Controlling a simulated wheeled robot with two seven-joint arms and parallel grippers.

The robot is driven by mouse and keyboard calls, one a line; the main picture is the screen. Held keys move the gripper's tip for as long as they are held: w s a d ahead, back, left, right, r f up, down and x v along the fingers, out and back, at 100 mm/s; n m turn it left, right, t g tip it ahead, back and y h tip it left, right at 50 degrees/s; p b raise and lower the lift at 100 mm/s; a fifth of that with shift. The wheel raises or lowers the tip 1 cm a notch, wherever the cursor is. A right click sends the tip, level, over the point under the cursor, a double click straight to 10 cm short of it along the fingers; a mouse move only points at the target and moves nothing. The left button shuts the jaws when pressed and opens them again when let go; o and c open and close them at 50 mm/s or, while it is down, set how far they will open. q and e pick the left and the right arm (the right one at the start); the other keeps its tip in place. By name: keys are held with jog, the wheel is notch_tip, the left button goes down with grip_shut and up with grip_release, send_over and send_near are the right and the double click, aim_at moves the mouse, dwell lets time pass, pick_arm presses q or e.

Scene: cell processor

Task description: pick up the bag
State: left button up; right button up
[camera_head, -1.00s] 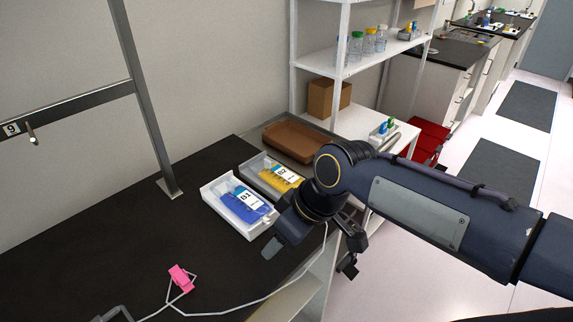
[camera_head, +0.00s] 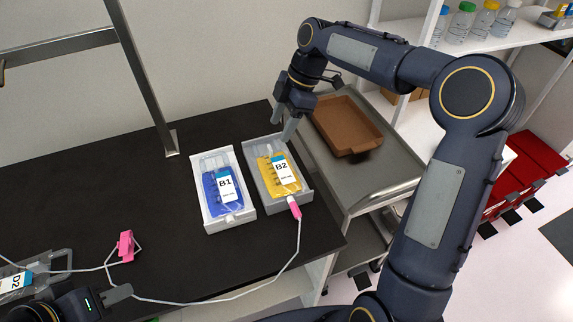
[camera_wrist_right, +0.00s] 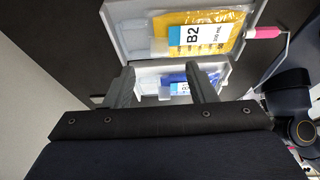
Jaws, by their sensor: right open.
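A yellow bag labelled B2 (camera_head: 267,181) lies in a grey tray (camera_head: 307,195); the bag (camera_wrist_right: 226,20) also shows in the right wrist view. A blue bag labelled B1 (camera_head: 211,203) lies in a white tray (camera_head: 242,217) to its left. My right gripper (camera_head: 287,128) is open and empty, pointing down above the back end of the B2 tray. In the wrist view its fingers (camera_wrist_right: 164,85) are apart, with part of B1 seen between them. My left gripper (camera_head: 112,298) is at the bottom left, mostly cut off, beside a bag labelled D2 (camera_head: 14,283); its opening is unclear.
A brown tray (camera_head: 348,126) sits on a metal cart (camera_head: 375,175) right of the table. A white tube (camera_head: 230,299) with pink clamps (camera_head: 126,246) (camera_head: 295,208) runs across the black table (camera_head: 165,220). A metal frame post (camera_head: 150,90) stands at the back.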

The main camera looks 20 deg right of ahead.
aim_at(276, 166)
jog(key=p+x, duration=0.1)
jog(key=x, duration=0.6)
grip_shut()
